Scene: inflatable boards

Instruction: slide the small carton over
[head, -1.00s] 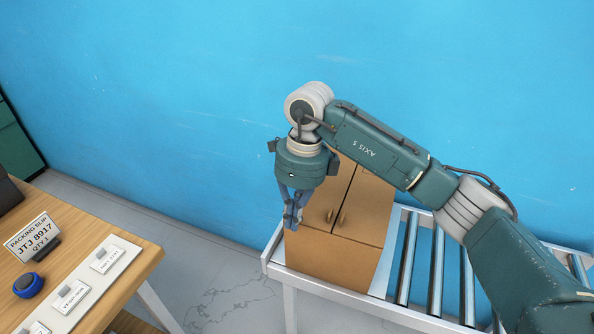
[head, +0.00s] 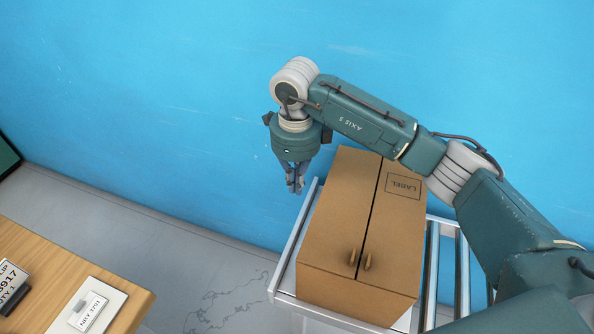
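The carton (head: 330,225) is a closed brown box with two top flaps, two small tabs at the front edge and a printed LABEL square. It sits on the left end of the roller conveyor (head: 433,270). My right gripper (head: 296,190) points down just left of the carton's far half, near the conveyor's left rail. Its fingers are together with nothing between them. Whether they touch the carton's side is unclear. My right arm passes over the carton's far right corner. My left gripper is out of view.
Bare rollers lie right of the carton, partly under my arm. A wooden table (head: 70,250) with a packing slip sign (head: 12,285) and a small tag (head: 88,312) stands at lower left. Grey floor (head: 180,235) separates table and conveyor. A blue wall (head: 150,90) is behind.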

